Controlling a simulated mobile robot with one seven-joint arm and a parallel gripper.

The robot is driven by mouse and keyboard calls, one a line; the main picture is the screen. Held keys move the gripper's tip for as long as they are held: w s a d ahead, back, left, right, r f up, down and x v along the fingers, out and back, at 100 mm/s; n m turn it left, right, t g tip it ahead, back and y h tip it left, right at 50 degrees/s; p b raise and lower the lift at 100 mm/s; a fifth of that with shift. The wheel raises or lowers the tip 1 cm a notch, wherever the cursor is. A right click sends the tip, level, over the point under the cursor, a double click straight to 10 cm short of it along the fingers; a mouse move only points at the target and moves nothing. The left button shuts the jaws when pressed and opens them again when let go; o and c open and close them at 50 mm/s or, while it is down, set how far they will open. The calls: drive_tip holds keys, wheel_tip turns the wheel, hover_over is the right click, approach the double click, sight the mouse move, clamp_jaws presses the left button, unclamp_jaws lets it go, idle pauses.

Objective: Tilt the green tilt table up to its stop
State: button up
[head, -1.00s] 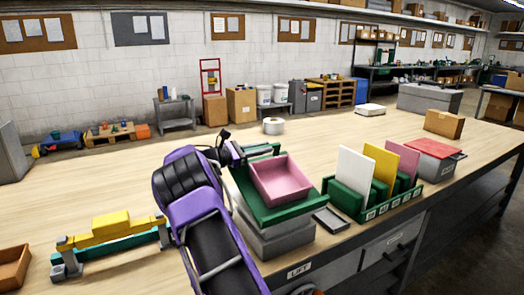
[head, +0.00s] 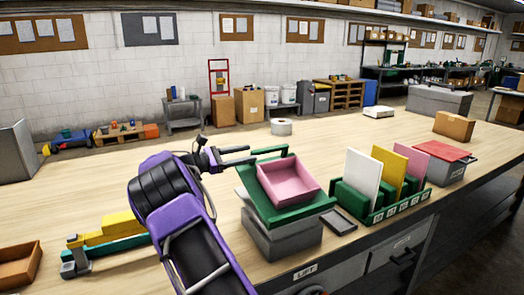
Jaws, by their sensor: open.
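The green tilt table (head: 287,212) sits on a grey box-like base (head: 283,240) near the front edge of the bench. An open pink tray (head: 287,182) lies on its top. A green bar (head: 271,151) runs along the table's far left side. Nothing shows between the fingers.
A small dark tray (head: 339,222) lies just right of the base. A green rack (head: 398,208) with white, yellow and pink panels stands beyond it. A yellow-and-teal device (head: 108,240) and a brown bin (head: 19,265) are at left. The bench behind is mostly clear.

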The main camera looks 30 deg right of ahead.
drive_tip(key=a, duration=0.8)
drive_tip(key=shift+w, duration=0.2)
drive_tip(key=shift+a, duration=0.1)
